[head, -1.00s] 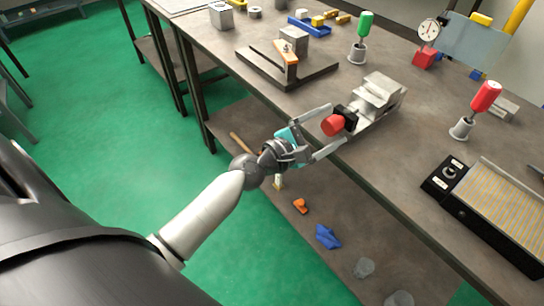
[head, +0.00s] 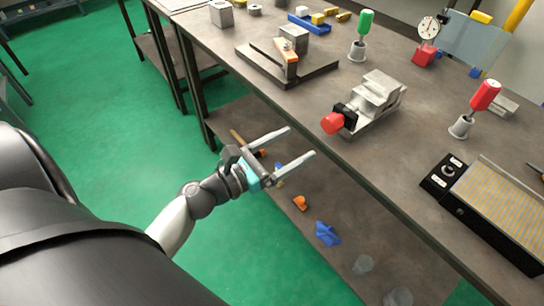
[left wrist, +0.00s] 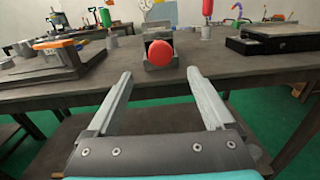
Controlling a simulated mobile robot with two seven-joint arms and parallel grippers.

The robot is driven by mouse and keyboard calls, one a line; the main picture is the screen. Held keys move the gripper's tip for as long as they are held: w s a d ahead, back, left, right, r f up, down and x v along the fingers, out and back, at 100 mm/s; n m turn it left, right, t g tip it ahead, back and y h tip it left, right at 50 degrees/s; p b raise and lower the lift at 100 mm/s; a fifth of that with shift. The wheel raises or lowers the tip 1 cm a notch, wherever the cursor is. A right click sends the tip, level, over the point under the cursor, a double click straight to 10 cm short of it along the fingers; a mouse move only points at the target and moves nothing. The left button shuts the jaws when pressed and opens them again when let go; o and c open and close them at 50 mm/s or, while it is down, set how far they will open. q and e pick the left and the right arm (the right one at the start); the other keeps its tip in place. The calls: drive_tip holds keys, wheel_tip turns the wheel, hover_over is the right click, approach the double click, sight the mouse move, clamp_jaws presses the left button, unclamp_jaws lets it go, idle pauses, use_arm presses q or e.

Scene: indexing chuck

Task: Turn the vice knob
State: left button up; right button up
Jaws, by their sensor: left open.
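The vice (head: 373,101) is a grey metal block on the table near its front edge. Its red knob (head: 332,123) faces the front edge on a black mount. In the left wrist view the red knob (left wrist: 160,53) is centred ahead, beyond the fingertips, with the grey vice body (left wrist: 158,33) behind it. My left gripper (head: 302,145) is open and empty, in front of the table edge and apart from the knob. It also shows in the left wrist view (left wrist: 160,77), its two fingers spread wide. My right gripper is in neither view.
On the table (head: 320,100) stand a dark fixture plate (head: 318,75), a green-handled tool (head: 364,30), a red-handled tool (head: 484,97) and a dial gauge (head: 429,30). A ribbed plate (head: 505,200) lies at right. A lower shelf (head: 340,265) holds loose pieces.

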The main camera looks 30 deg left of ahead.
sight(327, 127)
use_arm(q)
drive_tip(key=shift+v, duration=2.35)
drive_tip(key=w+a+f+m+g+y+p, duration=0.15)
drive_tip(key=a+m+y, duration=0.25)
drive_tip(key=m, duration=0.4)
drive_tip(key=a+f+m+y+p, duration=0.3)
drive_tip(key=a+m+y, duration=0.1)
drive_tip(key=m, duration=0.4)
drive_tip(key=s+d+r+m+t+h+p, duration=0.1)
drive_tip(key=d+r+m+h+p, duration=0.3)
drive_tip(key=m, duration=0.8)
drive_tip(key=s+d+m+t+h, duration=0.1)
drive_tip(key=d+m+h, duration=0.3)
drive_tip(key=m, duration=0.8)
drive_tip(key=shift+y, duration=0.6)
drive_tip(key=x, duration=0.5)
drive_tip(key=b+x, duration=0.1)
drive_tip(key=x, duration=0.4)
drive_tip(key=d+x, duration=0.1)
drive_tip(key=x, duration=0.5)
drive_tip(key=shift+s+r, duration=0.2)
drive_tip(key=shift+r, duration=0.05)
